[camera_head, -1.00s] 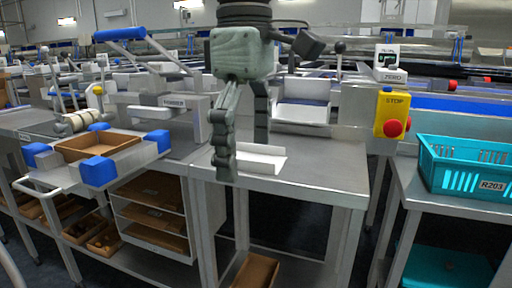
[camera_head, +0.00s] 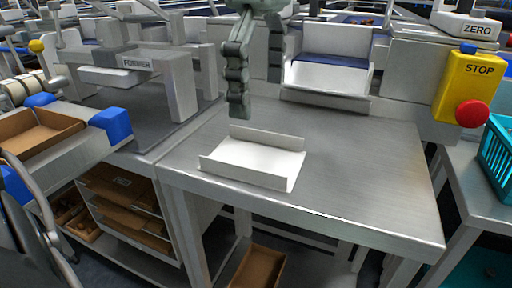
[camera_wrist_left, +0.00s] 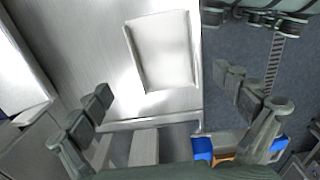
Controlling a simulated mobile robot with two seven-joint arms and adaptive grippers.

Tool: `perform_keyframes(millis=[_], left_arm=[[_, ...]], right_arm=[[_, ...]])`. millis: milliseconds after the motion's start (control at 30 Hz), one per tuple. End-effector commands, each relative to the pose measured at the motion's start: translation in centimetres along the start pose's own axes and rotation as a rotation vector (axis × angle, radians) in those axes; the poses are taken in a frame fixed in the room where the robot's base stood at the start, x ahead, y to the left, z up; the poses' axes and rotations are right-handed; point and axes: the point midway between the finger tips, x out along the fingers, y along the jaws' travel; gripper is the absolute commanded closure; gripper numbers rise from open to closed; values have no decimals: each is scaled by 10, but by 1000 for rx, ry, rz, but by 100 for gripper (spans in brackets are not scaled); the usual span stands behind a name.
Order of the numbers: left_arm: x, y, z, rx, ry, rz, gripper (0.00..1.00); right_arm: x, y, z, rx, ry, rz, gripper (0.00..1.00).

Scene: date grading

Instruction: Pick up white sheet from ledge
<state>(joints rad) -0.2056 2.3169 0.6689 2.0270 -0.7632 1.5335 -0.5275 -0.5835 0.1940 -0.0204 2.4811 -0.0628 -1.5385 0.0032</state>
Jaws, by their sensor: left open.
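The white sheet (camera_head: 252,160), with raised edges along its front and back, lies on the metal ledge (camera_head: 370,180), near its front left. My left gripper (camera_head: 257,88) is open and empty, with its fingers pointing down above and behind the sheet in the head view. In the left wrist view the sheet (camera_wrist_left: 162,50) shows beyond the open left gripper (camera_wrist_left: 165,88), apart from both fingers. My right gripper is not in view.
A white tray-like holder with a blue inside (camera_head: 330,72) stands behind the ledge. A yellow stop box (camera_head: 470,80) with a red button is at the right, near a teal crate (camera_head: 498,160). A grey former (camera_head: 130,65) stands at the left. The ledge's right side is clear.

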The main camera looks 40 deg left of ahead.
Motion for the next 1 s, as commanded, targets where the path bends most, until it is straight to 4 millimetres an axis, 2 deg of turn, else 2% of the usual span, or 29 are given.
perform_keyframes(millis=[433, 567, 767, 1000], left_arm=[[61, -5, -3, -1, 0, -3, 0], [70, -5, -4, -1, 0, -1, 0], [70, -5, -3, -2, 0, 0, 0], [70, -5, -3, -2, 0, 1, 27]], right_arm=[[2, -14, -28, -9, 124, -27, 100], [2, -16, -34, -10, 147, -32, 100], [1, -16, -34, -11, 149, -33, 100], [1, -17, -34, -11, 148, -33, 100]])
